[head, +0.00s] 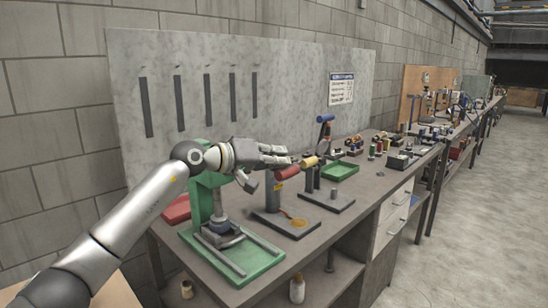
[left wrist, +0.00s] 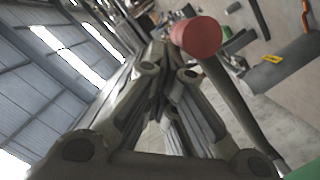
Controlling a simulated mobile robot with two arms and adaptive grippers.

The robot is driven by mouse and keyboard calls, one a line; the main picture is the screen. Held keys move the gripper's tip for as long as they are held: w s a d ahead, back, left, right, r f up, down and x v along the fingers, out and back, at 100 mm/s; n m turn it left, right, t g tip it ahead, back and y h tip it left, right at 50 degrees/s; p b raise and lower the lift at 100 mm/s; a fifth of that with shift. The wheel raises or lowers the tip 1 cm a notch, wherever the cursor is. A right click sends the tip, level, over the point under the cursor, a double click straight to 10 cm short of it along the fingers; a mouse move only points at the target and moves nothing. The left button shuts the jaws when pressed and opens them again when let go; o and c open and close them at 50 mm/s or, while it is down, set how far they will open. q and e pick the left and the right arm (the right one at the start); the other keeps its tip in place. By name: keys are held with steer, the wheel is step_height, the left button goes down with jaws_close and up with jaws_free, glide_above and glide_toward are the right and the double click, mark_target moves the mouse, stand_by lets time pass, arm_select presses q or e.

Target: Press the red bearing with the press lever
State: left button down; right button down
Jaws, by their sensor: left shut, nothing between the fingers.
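The green press (head: 207,195) stands at the near left end of the bench. A grey cylindrical part (head: 220,226) sits below its head, over the green base. I cannot make out a red bearing. A red handle (head: 288,173) shows just right of my left gripper (head: 282,156). In the left wrist view the red handle (left wrist: 197,37) tops a dark lever rod (left wrist: 232,95) that runs down toward a green edge. My left gripper (left wrist: 160,52) is shut and empty, close beside the handle; I cannot tell whether they touch. My right gripper is out of view.
Beside the press are a black base (head: 272,222) with an orange spot and another base (head: 330,204). A yellow handle (head: 309,162) and a blue handle (head: 322,117) rise there. A green tray (head: 341,171) lies beyond. A grey backboard (head: 300,80) stands behind.

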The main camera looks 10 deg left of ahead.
arm_select(q)
steer(key=v, duration=1.2)
stand_by(0.6)
